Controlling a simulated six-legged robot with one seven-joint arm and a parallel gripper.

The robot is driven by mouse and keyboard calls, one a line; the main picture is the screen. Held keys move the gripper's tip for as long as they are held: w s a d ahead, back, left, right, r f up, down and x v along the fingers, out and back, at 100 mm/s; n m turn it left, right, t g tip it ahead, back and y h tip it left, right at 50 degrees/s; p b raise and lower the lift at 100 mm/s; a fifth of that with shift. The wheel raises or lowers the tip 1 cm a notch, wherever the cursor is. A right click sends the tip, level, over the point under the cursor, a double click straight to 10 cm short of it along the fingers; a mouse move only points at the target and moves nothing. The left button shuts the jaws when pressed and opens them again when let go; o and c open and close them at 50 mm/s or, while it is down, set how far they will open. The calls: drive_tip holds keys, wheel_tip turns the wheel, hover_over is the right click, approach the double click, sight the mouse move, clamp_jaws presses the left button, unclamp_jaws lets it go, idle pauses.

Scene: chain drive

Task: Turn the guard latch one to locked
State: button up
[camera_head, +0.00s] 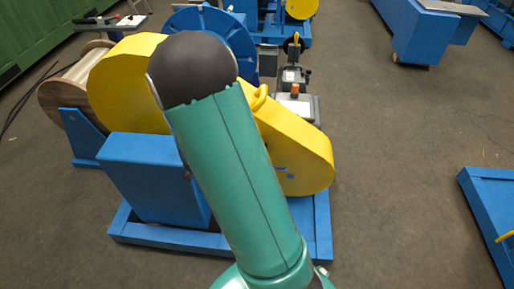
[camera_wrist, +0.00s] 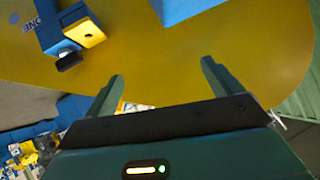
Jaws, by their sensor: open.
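The yellow chain guard (camera_head: 305,160) sits on a blue machine frame (camera_head: 165,237) in the head view, partly hidden behind my arm. It also fills much of the wrist view (camera_wrist: 190,85). Guard latch one (camera_wrist: 62,33) shows at the upper left of the wrist view. It has a blue body marked ONE upside down, a yellow block (camera_wrist: 90,32) and a dark knob (camera_wrist: 69,61). My gripper (camera_wrist: 161,75) is open and empty, its two teal fingers apart over the yellow face. The latch lies left of and beyond the left finger. My gripper is not visible in the head view.
A blue block (camera_wrist: 185,8) stands at the top of the wrist view. In the head view, a wooden spool (camera_head: 55,105) is at the left and a grey unit with an orange knob (camera_head: 295,92) behind the guard. The floor (camera_head: 410,140) right of the machine is clear.

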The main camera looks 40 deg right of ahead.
drive_tip(key=s+d+f+t+h, duration=0.1)
drive_tip(key=s+d+f+h, duration=0.3)
drive_tip(key=s+d+f, duration=0.4)
drive_tip(key=s+d+f+t+h, duration=0.1)
drive_tip(key=s+d+f+h, duration=0.4)
drive_tip(key=f, duration=0.5)
drive_tip(key=shift+y, duration=0.3)
drive_tip(key=x, duration=1.3)
drive_tip(key=shift+s+d, duration=0.15)
drive_tip(key=shift+d, duration=0.4)
drive_tip(key=c, duration=1)
